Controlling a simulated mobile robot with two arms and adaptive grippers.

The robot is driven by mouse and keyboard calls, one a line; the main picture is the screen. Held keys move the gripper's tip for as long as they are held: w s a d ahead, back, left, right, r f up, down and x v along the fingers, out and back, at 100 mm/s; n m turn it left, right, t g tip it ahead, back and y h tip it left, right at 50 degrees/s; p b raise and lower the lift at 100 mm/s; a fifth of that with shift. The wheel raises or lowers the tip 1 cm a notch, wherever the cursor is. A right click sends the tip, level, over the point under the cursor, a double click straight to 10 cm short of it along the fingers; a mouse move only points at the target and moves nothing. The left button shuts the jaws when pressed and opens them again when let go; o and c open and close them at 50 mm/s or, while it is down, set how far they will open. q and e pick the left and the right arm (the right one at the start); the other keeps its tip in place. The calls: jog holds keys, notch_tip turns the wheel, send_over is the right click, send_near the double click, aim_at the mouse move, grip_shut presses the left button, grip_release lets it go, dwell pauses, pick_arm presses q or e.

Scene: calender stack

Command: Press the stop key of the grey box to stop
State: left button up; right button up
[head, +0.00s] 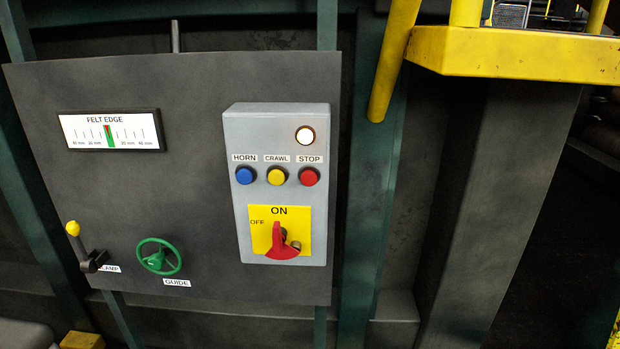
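The grey box (283,115) is fixed to the right part of a dark panel in the head view. The red stop key (309,176) is the rightmost of three round keys, under the label STOP. The blue HORN key (245,175) and the yellow CRAWL key (277,176) are to its left. A round lamp (305,136) above the stop key looks lit white. A red rotary switch (279,243) on a yellow plate sits below, its handle pointing up at ON. Neither of my grippers shows in this view.
The dark panel (190,90) carries a FELT EDGE gauge (110,130), a yellow-knobbed lever (84,247) and a green GUIDE handwheel (158,257). A yellow platform (515,55) and yellow rail (395,60) jut out at upper right. The space before the box looks clear.

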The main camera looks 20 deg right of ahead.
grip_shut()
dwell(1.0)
